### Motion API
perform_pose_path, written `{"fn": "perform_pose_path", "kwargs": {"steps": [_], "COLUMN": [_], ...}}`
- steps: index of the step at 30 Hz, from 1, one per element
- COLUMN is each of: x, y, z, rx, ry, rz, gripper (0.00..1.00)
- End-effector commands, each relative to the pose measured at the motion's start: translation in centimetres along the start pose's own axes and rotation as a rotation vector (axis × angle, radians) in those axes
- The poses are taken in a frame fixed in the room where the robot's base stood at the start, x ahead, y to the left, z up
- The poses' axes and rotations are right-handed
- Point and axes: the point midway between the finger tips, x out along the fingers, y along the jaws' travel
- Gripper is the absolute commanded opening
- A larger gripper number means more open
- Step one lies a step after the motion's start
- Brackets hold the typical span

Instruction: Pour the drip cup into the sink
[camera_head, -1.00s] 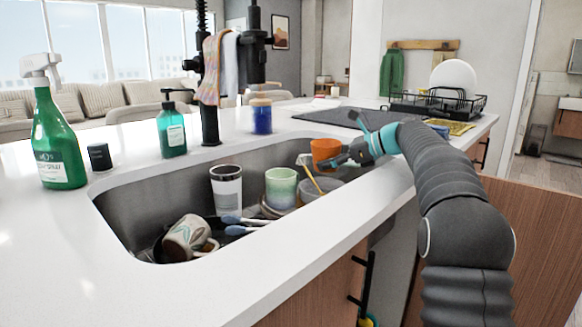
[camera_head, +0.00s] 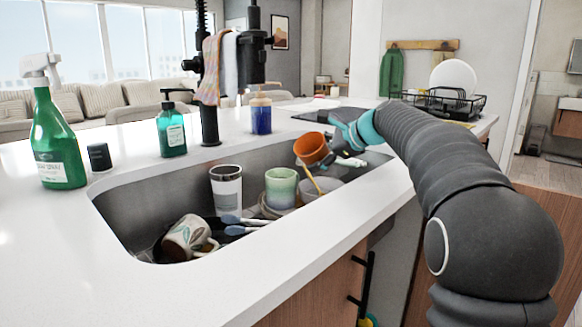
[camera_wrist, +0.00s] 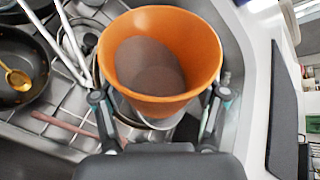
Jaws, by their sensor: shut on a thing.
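The drip cup is an orange cup (camera_head: 310,148), held tilted over the far right end of the sink (camera_head: 150,192) in the head view. In the wrist view the orange cup (camera_wrist: 196,40) shows its open mouth, with brownish-grey contents or an inner bottom visible. My gripper (camera_head: 332,143) is shut on the cup, its fingers (camera_wrist: 160,120) on either side of it. The cup's mouth leans left in the head view. I cannot tell whether anything is flowing out.
Inside the sink are a white tumbler (camera_head: 226,187), a green cup (camera_head: 281,187), a tipped patterned mug (camera_head: 185,238) and a bowl (camera_head: 322,187). A pan (camera_wrist: 20,95) shows below in the wrist view. The black faucet (camera_head: 209,100) stands behind. A dish rack (camera_head: 455,103) stands at the back right.

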Motion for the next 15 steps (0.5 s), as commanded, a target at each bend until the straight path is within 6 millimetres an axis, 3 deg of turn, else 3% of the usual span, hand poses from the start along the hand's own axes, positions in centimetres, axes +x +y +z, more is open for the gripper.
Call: {"fn": "perform_pose_path", "kwargs": {"steps": [15], "x": [-0.54], "y": [-0.37], "z": [0.93], "rx": [-0.144], "ry": [0.070], "rz": [-0.055], "gripper": [0.38]}}
